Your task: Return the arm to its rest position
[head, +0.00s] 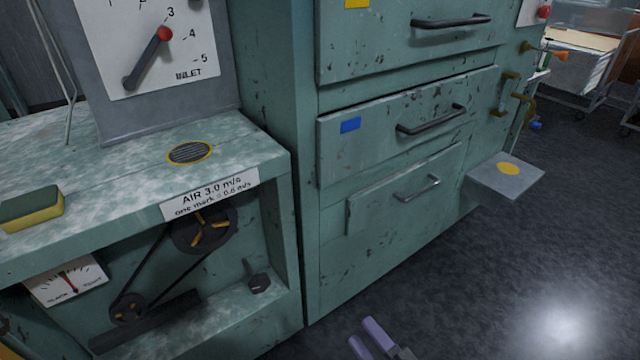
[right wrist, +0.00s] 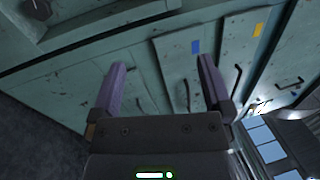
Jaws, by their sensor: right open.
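My right gripper (head: 372,338) shows at the bottom edge of the head view, low in front of the green drawer cabinet. Its two purple fingers are apart with nothing between them. In the right wrist view the same gripper (right wrist: 160,85) is open and empty, with the cabinet front beyond it. Most of my right arm is outside the head view. My left gripper is not in either view.
The drawer cabinet (head: 385,210) has several handled drawers; its lower drawer (head: 405,190) looks slightly proud. A grey ledge with a yellow disc (head: 508,168) sticks out at right. A bench (head: 110,170) holds a sponge (head: 32,209) and an inlet dial (head: 150,45). Floor at right is clear.

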